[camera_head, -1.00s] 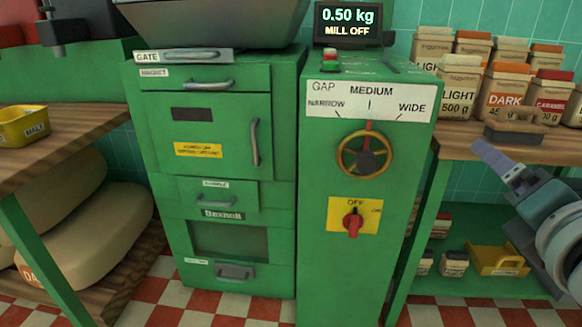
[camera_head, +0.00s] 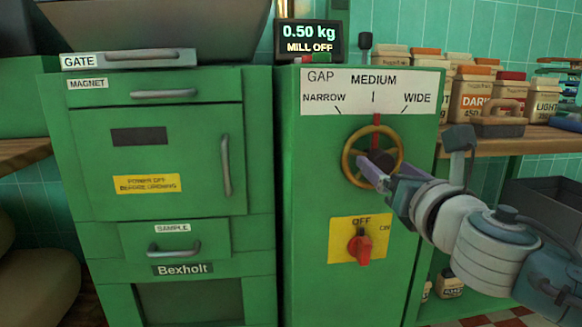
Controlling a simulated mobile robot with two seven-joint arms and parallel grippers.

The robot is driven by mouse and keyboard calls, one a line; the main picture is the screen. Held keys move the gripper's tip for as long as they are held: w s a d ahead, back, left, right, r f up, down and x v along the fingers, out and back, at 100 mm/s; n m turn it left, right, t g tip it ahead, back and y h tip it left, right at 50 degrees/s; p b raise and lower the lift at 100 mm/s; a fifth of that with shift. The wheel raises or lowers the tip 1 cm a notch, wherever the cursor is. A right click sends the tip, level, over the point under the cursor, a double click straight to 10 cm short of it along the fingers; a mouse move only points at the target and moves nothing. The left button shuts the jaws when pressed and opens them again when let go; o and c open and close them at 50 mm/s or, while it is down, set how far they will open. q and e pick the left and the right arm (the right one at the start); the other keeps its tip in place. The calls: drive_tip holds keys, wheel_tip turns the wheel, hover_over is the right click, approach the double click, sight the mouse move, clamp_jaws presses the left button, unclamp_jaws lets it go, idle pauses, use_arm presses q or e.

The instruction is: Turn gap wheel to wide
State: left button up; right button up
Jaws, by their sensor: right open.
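The gap wheel (camera_head: 346,165) is a brass ring with a dark hub on the green mill cabinet's front. Its red pointer (camera_head: 376,133) stands upright, toward MEDIUM on the white gap scale (camera_head: 340,88), which has NARROW at left and WIDE at right. My wrist hides part of the wheel's lower right rim. My left gripper is not in view.
A red power knob (camera_head: 359,246) on a yellow plate sits below the wheel, set to OFF. The display (camera_head: 310,40) reads 0.50 kg, MILL OFF. A shelf at right holds several labelled bags (camera_head: 474,97). The green drawer cabinet (camera_head: 80,230) stands at left.

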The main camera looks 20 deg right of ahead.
drive_tip(key=shift+x, duration=1.15)
clamp_jaws()
